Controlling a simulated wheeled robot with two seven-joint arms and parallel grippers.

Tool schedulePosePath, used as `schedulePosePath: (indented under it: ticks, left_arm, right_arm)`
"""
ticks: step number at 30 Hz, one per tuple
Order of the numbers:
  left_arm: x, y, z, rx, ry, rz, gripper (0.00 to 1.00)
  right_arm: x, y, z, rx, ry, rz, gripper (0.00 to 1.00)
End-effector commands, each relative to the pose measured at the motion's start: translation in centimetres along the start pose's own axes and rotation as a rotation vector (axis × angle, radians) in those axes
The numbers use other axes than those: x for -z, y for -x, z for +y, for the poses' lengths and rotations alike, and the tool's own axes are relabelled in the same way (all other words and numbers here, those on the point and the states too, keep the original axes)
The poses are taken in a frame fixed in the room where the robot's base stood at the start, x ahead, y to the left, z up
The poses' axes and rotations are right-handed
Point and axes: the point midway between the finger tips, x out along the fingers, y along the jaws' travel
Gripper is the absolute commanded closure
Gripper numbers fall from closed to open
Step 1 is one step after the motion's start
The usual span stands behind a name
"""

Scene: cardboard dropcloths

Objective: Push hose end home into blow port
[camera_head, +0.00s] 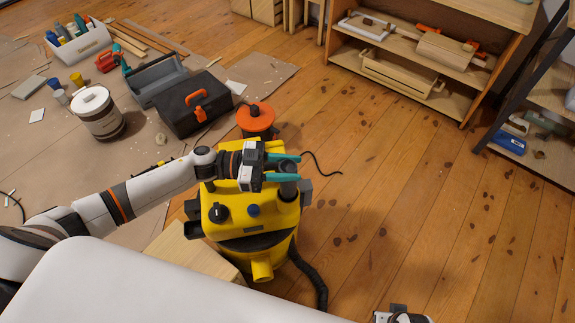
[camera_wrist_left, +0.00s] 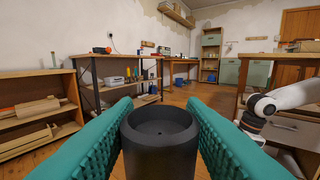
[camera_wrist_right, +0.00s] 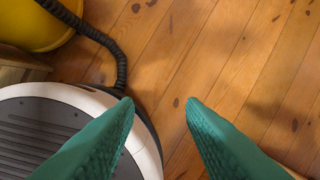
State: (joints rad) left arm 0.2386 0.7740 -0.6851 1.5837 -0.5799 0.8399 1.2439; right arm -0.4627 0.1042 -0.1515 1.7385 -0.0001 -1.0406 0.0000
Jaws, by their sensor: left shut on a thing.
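The yellow shop vacuum (camera_head: 268,222) stands on the floor at the middle of the head view. My left gripper (camera_head: 285,168) is over its top right side, shut on a dark cylindrical piece, which looks like the hose end (camera_head: 289,188). In the left wrist view this piece (camera_wrist_left: 160,145) stands upright between the teal fingers. Its lower end is hidden, so I cannot tell how it sits against the vacuum or a blow port. A black ribbed hose (camera_head: 312,278) runs down the vacuum's right side. My right gripper (camera_wrist_right: 160,103) is open and empty above the floor.
A paint bucket (camera_head: 97,113) is on the cardboard at left. A wooden shelf (camera_head: 455,50) stands at the back right. The wooden floor right of the vacuum is mostly clear.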

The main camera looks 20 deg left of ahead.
Motion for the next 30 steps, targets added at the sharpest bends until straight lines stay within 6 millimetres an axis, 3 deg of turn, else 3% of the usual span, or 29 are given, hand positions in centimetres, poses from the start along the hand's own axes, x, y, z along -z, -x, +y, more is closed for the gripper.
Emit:
schedulePosePath:
  ticks: [15,30]
  left_arm:
    - [-0.1,0.0,0.0,0.0,0.0,0.0,0.85]
    - [-0.1,0.0,0.0,0.001,-0.001,0.0,0.85]
  right_arm:
    - [0.1,0.2,0.1,-0.002,0.0,-0.004,0.64]
    - [1.4,-1.4,0.2,-0.003,0.001,0.015,0.64]
